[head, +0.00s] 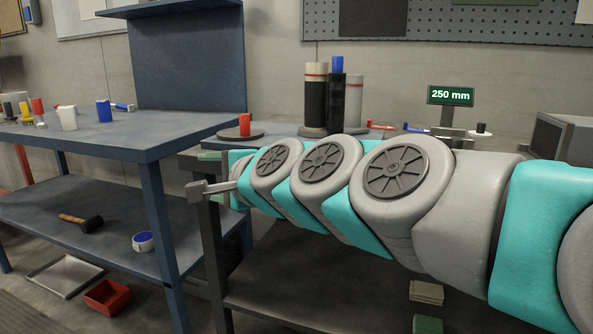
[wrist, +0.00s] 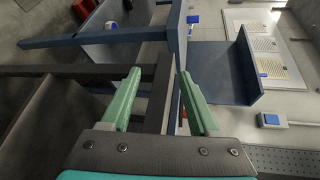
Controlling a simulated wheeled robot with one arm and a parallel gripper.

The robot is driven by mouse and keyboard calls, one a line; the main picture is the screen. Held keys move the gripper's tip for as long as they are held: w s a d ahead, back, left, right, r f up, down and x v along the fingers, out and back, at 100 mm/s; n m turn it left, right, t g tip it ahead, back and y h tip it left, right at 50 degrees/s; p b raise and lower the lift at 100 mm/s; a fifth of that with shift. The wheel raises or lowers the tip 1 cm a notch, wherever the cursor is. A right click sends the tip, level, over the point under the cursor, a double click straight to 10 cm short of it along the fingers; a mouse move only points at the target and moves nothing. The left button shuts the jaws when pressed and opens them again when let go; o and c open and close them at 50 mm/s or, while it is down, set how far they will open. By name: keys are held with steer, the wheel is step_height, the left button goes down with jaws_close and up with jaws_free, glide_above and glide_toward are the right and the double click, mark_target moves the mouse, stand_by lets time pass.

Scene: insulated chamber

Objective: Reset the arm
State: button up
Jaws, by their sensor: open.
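My arm reaches from the right edge of the head view leftward, low across a dark bench. My gripper (wrist: 160,76) shows in the wrist view with its two green fingers spread wide apart. Nothing is held between them. Through the gap I see the dark and blue frames of the benches. In the head view the gripper is at the far end of the arm, mostly hidden behind it, with only small green parts showing.
A blue workbench (head: 150,136) stands at left, with a blue cup (head: 104,111) and white cup (head: 67,118) on top. A mallet (head: 80,222) and tape roll (head: 143,242) lie on its shelf. Cylinders (head: 316,97) and a 250 mm display (head: 450,95) stand behind my arm. A red bin (head: 108,297) is on the floor.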

steer(key=s+d+f+n+g+h+p, duration=0.1)
steer(key=s+d+f+n+g+h, duration=0.35)
steer(key=f, duration=0.45)
steer(key=s+d+f+n+g+h+p, duration=0.1)
steer(key=s+d+f+n+g, duration=0.15)
steer(key=s+d+f, duration=0.55)
steer(key=s+d+f+n+g+h+p, duration=0.1)
steer(key=s+d+f+n+g+h, duration=0.1)
steer(key=s+d+f, duration=0.3)
steer(key=s+d+f+n+g+h+p, duration=0.1)
steer(key=s+d+f, duration=0.4)
steer(key=s+d, duration=0.7)
steer(key=n+g+h, duration=0.1)
steer(key=g+h, duration=0.1)
steer(key=shift+s+d+f+g, duration=0.2)
steer(key=shift+s+d+g, duration=0.05)
steer(key=shift+s+g, duration=0.15)
steer(key=shift+w, duration=0.1)
